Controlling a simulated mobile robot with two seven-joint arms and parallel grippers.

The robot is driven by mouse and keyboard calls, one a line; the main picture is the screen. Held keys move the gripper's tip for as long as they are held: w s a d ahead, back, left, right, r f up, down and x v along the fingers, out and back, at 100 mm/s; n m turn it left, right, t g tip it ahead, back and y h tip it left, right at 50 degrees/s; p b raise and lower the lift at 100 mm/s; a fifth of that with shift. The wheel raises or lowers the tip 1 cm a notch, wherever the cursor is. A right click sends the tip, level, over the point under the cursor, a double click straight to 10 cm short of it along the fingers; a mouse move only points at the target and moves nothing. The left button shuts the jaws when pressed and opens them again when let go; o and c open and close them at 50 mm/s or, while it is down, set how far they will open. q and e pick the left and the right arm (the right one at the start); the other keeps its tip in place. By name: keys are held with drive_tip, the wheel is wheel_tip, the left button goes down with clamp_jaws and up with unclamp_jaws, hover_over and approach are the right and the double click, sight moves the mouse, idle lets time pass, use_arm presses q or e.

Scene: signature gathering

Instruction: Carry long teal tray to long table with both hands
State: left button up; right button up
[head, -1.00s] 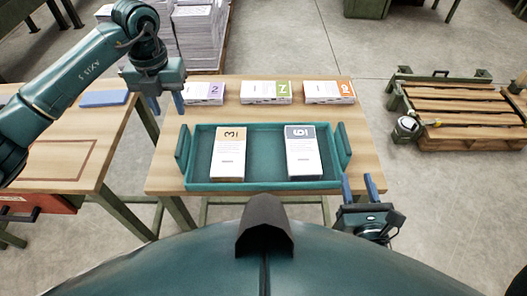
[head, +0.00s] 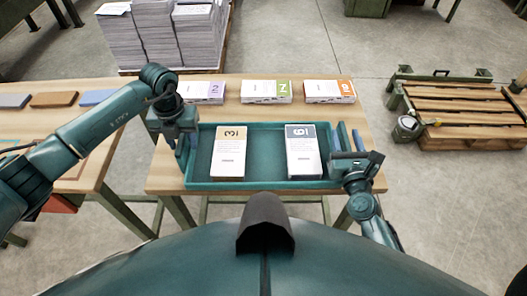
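The long teal tray (head: 262,185) lies flat on a wooden table and holds two booklet stacks, one marked 3 (head: 229,158) and one marked 6 (head: 302,158). My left gripper (head: 185,148) is at the tray's left handle, its fingers pointing down beside it; the arm partly hides this handle. My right gripper (head: 347,140) is at the right handle (head: 343,137), its blue fingers apart on either side of it. Both grippers look open. I cannot tell which table is the long table.
Several booklet stacks, such as the orange one (head: 329,91), line the table's back edge (head: 225,77). Another wooden table (head: 130,115) with coloured blocks stands at the left. Paper piles (head: 155,40) stand behind. A wooden pallet (head: 465,110) lies right; floor between is clear.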

use_arm(q)
drive_tip(key=shift+c, duration=0.3)
use_arm(e)
drive_tip(key=shift+c, duration=0.3)
use_arm(q)
clamp_jaws()
use_arm(e)
clamp_jaws()
use_arm(q)
drive_tip(key=shift+w+r, duration=0.1)
drive_tip(key=shift+r, duration=0.1)
use_arm(e)
drive_tip(key=shift+r, duration=0.25)
